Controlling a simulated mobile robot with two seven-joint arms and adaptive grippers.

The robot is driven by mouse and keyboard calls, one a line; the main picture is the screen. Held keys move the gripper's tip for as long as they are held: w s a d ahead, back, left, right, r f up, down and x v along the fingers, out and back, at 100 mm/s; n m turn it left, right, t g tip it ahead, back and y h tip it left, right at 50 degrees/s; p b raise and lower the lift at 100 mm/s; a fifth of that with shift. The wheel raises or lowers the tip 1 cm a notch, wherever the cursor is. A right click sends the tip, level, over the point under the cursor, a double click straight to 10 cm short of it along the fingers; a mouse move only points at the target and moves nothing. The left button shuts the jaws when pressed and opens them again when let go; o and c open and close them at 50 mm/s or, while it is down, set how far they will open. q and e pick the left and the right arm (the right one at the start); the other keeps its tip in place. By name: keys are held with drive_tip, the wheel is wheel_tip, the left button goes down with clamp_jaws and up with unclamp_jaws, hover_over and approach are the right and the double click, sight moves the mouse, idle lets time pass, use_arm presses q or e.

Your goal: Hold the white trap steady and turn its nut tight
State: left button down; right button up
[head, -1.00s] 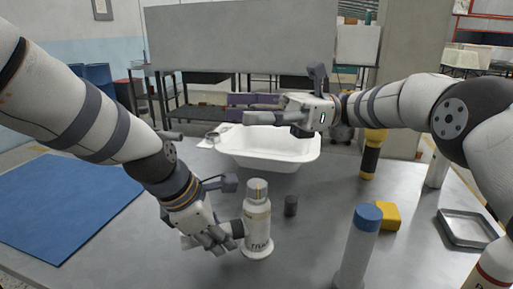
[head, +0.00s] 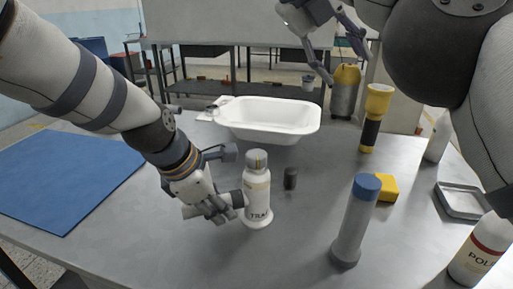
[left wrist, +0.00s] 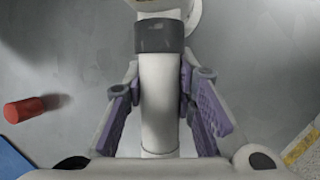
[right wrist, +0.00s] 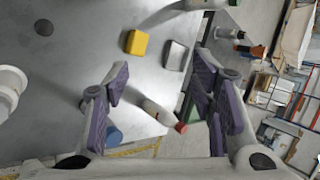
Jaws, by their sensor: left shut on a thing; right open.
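The white trap (head: 257,205) stands upright on the grey table in the head view, with lettering on its front. My left gripper (head: 212,207) is shut on the trap's white side pipe. In the left wrist view this pipe (left wrist: 160,100) runs between the purple-padded fingers, with a dark grey collar (left wrist: 160,35) beyond them. My right gripper (head: 342,58) is open and empty, raised beyond the table's far right side, well away from the trap.
A white tub (head: 268,133) lies behind the trap, and a small dark cylinder (head: 290,178) beside it. On the right stand a blue-capped cylinder (head: 352,225), a yellow block (head: 386,187), a flashlight (head: 372,118), bottles and a grey tray (head: 462,212). A red cylinder (left wrist: 25,109) lies left of the pipe.

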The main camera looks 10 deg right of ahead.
drive_tip(key=s+a+f+y, duration=0.1)
drive_tip(key=a+f+y, duration=0.15)
drive_tip(key=a, duration=0.35)
drive_tip(key=m+g+y, duration=0.1)
drive_tip(key=g+y, duration=0.1)
drive_tip(key=y, duration=0.4)
approach(257, 154)
drive_tip(key=shift+h, duration=0.25)
drive_tip(key=f, duration=0.9)
drive_tip(key=shift+s+a, duration=0.1)
drive_tip(key=shift+a, duration=0.15)
drive_tip(key=shift+c, duration=0.2)
drive_tip(key=c, duration=1.1)
